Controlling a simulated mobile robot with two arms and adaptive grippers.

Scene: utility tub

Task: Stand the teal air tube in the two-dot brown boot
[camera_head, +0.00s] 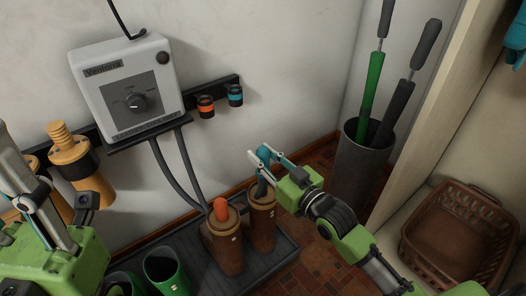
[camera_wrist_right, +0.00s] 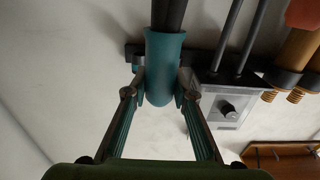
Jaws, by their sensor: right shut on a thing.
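My right gripper (camera_head: 268,156) is shut on the teal air tube (camera_head: 264,154) near its teal top end. The wrist view shows the fingers on both sides of the teal collar (camera_wrist_right: 163,70), with the dark shaft (camera_wrist_right: 168,14) running on from it. In the head view the tube's dark shaft reaches down to the mouth of the right brown boot (camera_head: 262,212); how deep it sits is hidden. The left brown boot (camera_head: 227,247) holds an orange-topped tube (camera_head: 221,209). Pale marks on the boots are too small to count. My left gripper is at the lower left, its fingers unclear.
The boots stand on a dark rack (camera_head: 283,252) with green boots (camera_head: 166,270) at left. A grey unit (camera_head: 128,88) with hoses hangs on the wall. A dark bin (camera_head: 362,165) with boot-handled tools and a brown basket (camera_head: 456,235) stand at right.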

